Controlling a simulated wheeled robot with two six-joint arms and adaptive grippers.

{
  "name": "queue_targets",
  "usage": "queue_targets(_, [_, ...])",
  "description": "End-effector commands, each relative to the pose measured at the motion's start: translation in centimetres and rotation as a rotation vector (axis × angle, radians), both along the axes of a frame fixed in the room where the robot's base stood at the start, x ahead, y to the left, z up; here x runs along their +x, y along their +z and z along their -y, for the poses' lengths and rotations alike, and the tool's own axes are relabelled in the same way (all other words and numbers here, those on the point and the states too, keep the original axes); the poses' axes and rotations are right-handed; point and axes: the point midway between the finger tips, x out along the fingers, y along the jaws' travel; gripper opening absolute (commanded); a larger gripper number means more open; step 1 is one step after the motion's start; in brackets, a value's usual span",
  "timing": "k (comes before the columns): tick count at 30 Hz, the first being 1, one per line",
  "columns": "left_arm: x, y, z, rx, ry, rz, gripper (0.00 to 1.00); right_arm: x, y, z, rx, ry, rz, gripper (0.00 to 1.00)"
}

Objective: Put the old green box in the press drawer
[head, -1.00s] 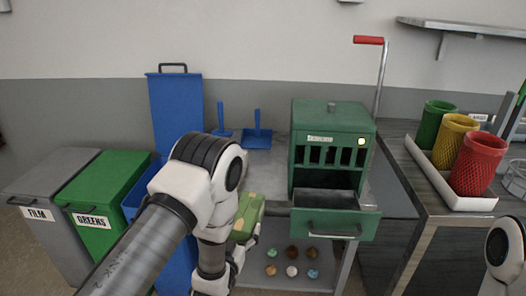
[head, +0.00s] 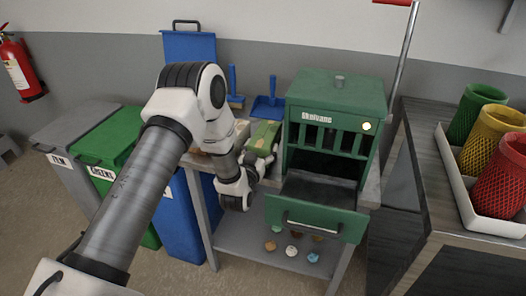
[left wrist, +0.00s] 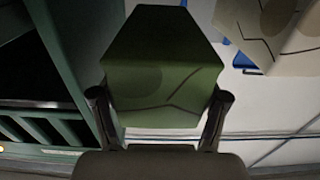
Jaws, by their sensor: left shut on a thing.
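The old green box (head: 264,134), worn with darker lines, is in my left gripper (head: 262,160), just left of the press. In the left wrist view the green box (left wrist: 160,65) fills the middle between both fingers of the left gripper (left wrist: 160,108), which is shut on it. The green press (head: 335,100) stands on a metal table. Its press drawer (head: 318,218) is pulled out at the front, and its dark inside looks empty. The press also shows at the left of the left wrist view (left wrist: 60,80). My right gripper is out of view.
A pale box (left wrist: 275,35) lies beyond the green box. Blue (head: 185,215), green (head: 110,150) and grey (head: 72,135) bins stand left. Several small coloured pieces lie on the shelf below the drawer. A white tray (head: 465,200) with mesh cups stands right.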

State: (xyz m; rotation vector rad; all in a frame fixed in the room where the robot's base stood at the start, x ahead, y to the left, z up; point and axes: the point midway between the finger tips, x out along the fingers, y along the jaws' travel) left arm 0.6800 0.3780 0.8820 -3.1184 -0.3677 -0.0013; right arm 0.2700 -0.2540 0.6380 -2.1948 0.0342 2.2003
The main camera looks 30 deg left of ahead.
Motion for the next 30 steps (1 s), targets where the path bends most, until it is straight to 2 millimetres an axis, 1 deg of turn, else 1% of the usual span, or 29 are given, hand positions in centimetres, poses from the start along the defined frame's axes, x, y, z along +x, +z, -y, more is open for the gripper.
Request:
queue_targets(1, [0.8,0.0,-0.2,0.001,0.000,0.001,0.38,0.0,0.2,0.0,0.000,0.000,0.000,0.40])
queue_targets(3, [1.3,-0.2,-0.3,0.001,0.000,0.000,0.38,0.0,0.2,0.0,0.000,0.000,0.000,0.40])
queue_targets(5, [1.5,-1.0,-0.4,0.000,0.000,-0.003,0.38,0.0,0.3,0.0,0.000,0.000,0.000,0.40])
queue_targets(9, [1.5,-3.3,-0.4,0.000,0.000,-0.003,0.38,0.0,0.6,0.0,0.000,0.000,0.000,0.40])
queue_targets(10, [1.5,-3.5,-0.4,0.001,0.000,-0.002,0.38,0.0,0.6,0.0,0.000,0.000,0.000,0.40])
queue_targets(17, [1.5,-3.7,-0.4,0.000,0.000,-0.001,0.38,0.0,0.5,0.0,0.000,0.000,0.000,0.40])
queue_targets(20, [1.4,-4.1,-0.4,0.000,0.000,-0.001,0.38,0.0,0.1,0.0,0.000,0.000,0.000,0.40])
queue_targets(21, [1.4,-4.1,-0.4,0.000,0.000,-0.001,0.78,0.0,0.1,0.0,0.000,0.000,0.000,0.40])
queue_targets(23, [1.4,-4.0,-0.4,0.000,0.000,-0.001,0.99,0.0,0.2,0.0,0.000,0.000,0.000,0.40])
queue_targets(30, [1.4,-4.0,-0.3,0.000,0.000,-0.001,0.99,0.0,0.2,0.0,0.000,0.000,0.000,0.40])
